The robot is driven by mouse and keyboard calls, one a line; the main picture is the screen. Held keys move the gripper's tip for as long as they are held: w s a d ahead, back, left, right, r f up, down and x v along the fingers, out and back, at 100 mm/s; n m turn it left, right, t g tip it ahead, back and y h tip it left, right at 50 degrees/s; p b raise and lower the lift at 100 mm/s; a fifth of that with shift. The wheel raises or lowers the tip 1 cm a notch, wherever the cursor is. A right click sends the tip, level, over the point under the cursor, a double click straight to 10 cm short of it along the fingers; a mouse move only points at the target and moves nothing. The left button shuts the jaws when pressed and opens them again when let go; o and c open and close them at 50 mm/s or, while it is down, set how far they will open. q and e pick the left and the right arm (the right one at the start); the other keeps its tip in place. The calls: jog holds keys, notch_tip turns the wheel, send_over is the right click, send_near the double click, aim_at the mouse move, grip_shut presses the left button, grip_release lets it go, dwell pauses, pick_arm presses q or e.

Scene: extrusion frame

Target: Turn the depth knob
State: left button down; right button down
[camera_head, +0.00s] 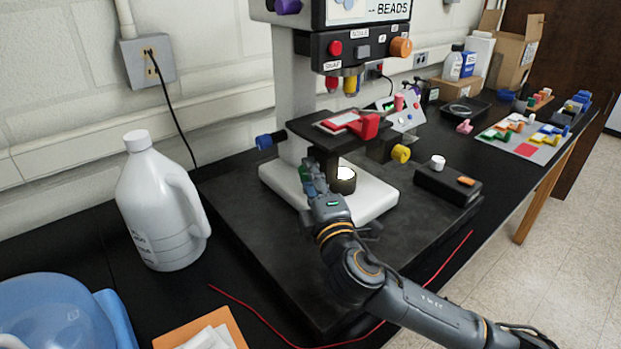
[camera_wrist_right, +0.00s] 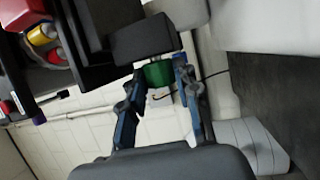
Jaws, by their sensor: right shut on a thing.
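My right gripper (camera_wrist_right: 159,74) is shut on a green knob (camera_wrist_right: 158,73), with one finger on each side of it, in the right wrist view. The knob sits on a dark block (camera_wrist_right: 146,40). In the head view my right gripper (camera_head: 309,172) reaches up under the dark stage of the white-based instrument (camera_head: 372,203), and the knob is hidden there. Other knobs on the instrument are blue (camera_head: 265,141), yellow (camera_head: 400,153) and orange (camera_head: 400,47). I see no readable depth label. My left gripper is not in view.
A white jug (camera_head: 160,210) stands left of the instrument. A red wire (camera_head: 240,300) runs along the front. A black box (camera_head: 447,186) stands to the right. A red slide holder (camera_head: 350,123) lies on the stage above my gripper.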

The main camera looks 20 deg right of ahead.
jog(key=c, duration=1)
grip_release()
jog(key=shift+s+a+f, duration=0.1)
jog(key=shift+s+f, duration=0.1)
jog(key=shift+s, duration=1.05)
jog(key=shift+s+a+f, duration=0.1)
jog(key=shift+s+f, duration=0.05)
jog(key=shift+s, duration=1.1)
jog(key=shift+s+f, duration=0.2)
jog(key=shift+s, duration=1.05)
